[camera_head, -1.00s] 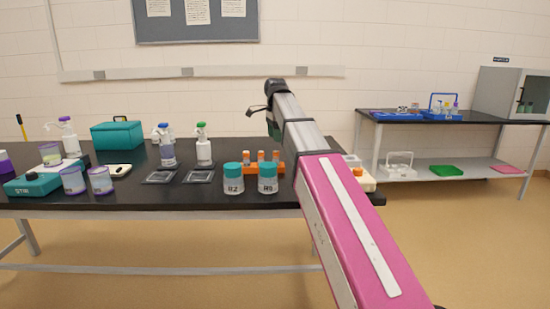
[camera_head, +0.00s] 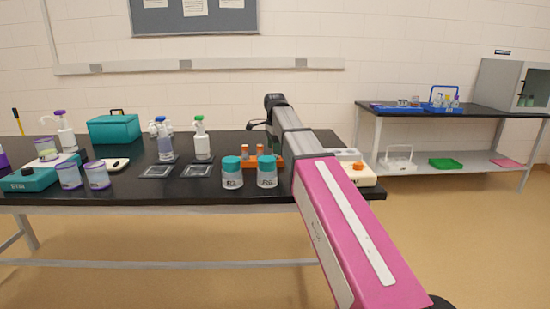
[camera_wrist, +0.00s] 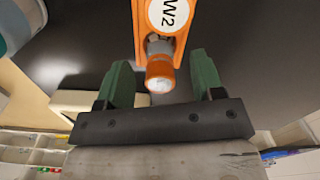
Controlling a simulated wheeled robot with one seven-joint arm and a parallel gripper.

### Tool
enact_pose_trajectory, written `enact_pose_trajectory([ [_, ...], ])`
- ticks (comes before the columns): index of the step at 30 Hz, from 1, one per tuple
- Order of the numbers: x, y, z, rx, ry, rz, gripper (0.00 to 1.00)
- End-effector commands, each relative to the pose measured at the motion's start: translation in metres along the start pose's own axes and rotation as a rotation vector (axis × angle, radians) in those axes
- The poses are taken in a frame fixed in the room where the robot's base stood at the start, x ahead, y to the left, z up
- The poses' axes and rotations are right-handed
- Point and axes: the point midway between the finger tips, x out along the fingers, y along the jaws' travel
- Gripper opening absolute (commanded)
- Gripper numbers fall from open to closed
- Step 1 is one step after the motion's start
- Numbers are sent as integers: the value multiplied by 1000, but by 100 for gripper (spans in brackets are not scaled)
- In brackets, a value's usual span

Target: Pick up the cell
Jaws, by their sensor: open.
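An orange-capped cell (camera_wrist: 160,68) stands in an orange rack (camera_wrist: 177,35) with a round white label marked W2. It also stands among the orange-capped vials of the rack (camera_head: 267,162) in the head view, but I cannot tell which one it is there. My gripper (camera_wrist: 162,72) is open. Its two green fingers are on either side of the cell's cap, with visible gaps, so it is not gripped.
Two teal-lidded jars (camera_head: 232,173) (camera_head: 267,171) stand in front of the rack. A white device with an orange knob or cap (camera_head: 358,166) is to the right. Spray bottles (camera_head: 201,138) and dark square trays (camera_head: 197,171) are to the left.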

Motion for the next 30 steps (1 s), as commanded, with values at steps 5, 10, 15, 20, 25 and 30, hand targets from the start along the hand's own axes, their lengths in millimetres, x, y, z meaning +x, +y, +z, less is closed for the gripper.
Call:
enact_pose_trajectory([
  [5,22,1,0,0,0,1,61],
  [10,26,0,0,0,0,0,61],
  [15,25,0,0,0,0,0,35],
  [20,25,0,0,0,0,0,15],
  [25,25,0,0,0,0,0,9],
  [30,20,0,0,0,0,0,6],
])
